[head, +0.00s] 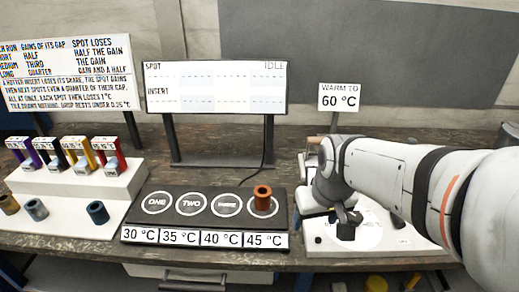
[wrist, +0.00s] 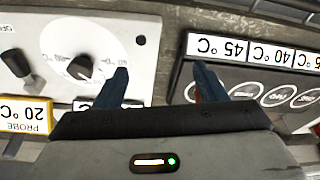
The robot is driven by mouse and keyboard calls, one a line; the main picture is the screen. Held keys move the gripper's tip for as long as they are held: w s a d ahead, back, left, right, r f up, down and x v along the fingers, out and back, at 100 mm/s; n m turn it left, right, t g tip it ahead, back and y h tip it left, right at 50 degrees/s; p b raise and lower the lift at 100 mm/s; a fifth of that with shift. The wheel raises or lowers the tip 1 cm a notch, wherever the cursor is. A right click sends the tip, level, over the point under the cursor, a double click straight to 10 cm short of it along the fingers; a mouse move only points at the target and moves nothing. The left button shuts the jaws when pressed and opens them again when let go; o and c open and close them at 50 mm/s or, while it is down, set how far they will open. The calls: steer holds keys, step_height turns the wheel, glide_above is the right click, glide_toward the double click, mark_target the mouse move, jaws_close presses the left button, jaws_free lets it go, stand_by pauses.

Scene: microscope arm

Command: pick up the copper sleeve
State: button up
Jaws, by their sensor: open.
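The copper sleeve (head: 262,197) is an orange-brown hollow cylinder. It stands upright on the fourth round spot of the black block (head: 183,222), above the 45 °C label. My gripper (head: 346,226) is to the right of the sleeve, over the white panel, with a clear gap between them. In the wrist view my gripper (wrist: 161,72) has its two dark fingers spread apart, with nothing seen held between them. In that view the sleeve is mostly hidden; only a small orange-brown sliver shows by the right finger.
A white panel with a dial (wrist: 82,68) lies under my gripper. A spot display (head: 215,88) stands behind the block. At left, a white stand (head: 120,182) holds several coloured pieces, with several other sleeves in front. A "warm to 60 °C" sign (head: 340,97) stands behind my arm.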

mark_target(262, 190)
steer(key=w+a+n+p, duration=0.1)
steer(key=w+a, duration=0.2)
steer(key=w+a+n+p, duration=0.1)
steer(key=w+a, duration=0.2)
steer(key=w, duration=0.1)
steer(key=w+a+n+y+p, duration=0.1)
steer(key=w+a+n+p, duration=0.1)
steer(key=w+a, duration=0.1)
steer(key=shift+w+a+r, duration=0.25)
steer(key=shift+w+a, duration=0.1)
steer(key=shift+w, duration=0.4)
steer(key=x, duration=0.2)
steer(key=shift+w+a+f, duration=0.1)
steer(key=shift+w+f, duration=0.05)
steer(key=shift+f, duration=0.15)
steer(key=shift+a+p+x, duration=0.15)
steer(key=shift+p+x, duration=0.2)
steer(key=shift+x, duration=0.9)
steer(key=shift+a+p+x, duration=0.1)
steer(key=shift+p+x, duration=0.2)
steer(key=shift+x, duration=0.95)
steer(key=shift+w+r, duration=0.1)
steer(key=shift+c, duration=0.4)
steer(key=shift+r, duration=0.1)
steer(key=c, duration=1.3)
